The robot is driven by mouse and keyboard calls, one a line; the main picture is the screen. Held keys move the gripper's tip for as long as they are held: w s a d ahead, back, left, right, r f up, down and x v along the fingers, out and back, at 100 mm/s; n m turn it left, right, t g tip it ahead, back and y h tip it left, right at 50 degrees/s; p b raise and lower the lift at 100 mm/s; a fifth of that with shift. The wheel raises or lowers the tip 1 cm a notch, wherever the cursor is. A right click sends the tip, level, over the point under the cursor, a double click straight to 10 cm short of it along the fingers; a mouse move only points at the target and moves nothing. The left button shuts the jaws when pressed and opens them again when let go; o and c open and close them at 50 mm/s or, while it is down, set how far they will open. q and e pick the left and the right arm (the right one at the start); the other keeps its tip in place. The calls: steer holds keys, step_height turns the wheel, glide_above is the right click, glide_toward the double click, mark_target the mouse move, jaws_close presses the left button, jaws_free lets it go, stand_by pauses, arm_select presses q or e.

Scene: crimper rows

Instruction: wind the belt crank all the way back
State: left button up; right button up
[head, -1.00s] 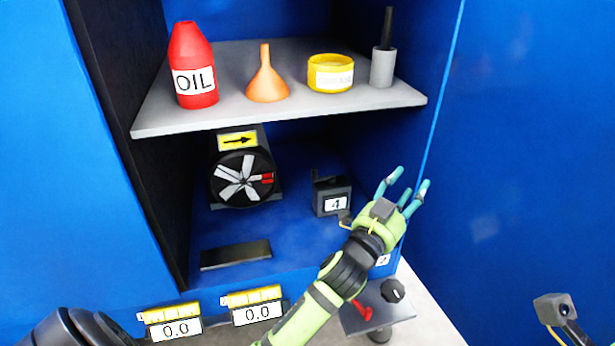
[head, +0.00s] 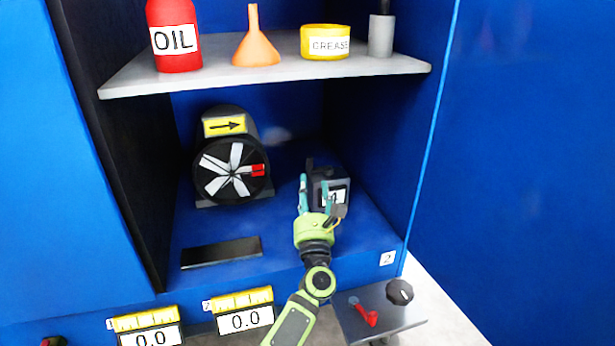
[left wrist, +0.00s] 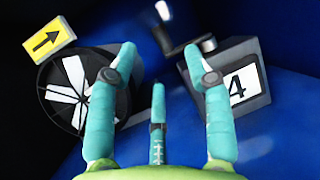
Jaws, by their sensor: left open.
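A dark grey box marked 4 (head: 338,190) stands on the cabinet floor. The left wrist view shows it at right (left wrist: 232,75), with a small dark crank-like arm and pale knob (left wrist: 207,44) at its top left. I cannot tell for sure that this is the belt crank. My left gripper (head: 317,196) is open in front of the box in the head view and covers part of it. In the left wrist view, its three teal fingers (left wrist: 160,70) are spread and empty. My right gripper is out of view.
A white-bladed fan wheel (head: 230,170) under a yellow arrow plate (head: 225,125) stands left of the box. A shelf (head: 290,75) with oil, funnel and grease is above. A black plate (head: 221,253) lies in front. A red lever (head: 370,318) and black knob (head: 400,292) sit lower right.

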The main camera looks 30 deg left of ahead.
mark_target(308, 165)
arm_select(q)
steer(key=shift+b+x, duration=1.05)
steer(key=shift+x, duration=2.5)
steer(key=shift+a+f, duration=0.1)
steer(key=shift+a, duration=0.05)
steer(key=shift+n, duration=0.3)
jaws_close()
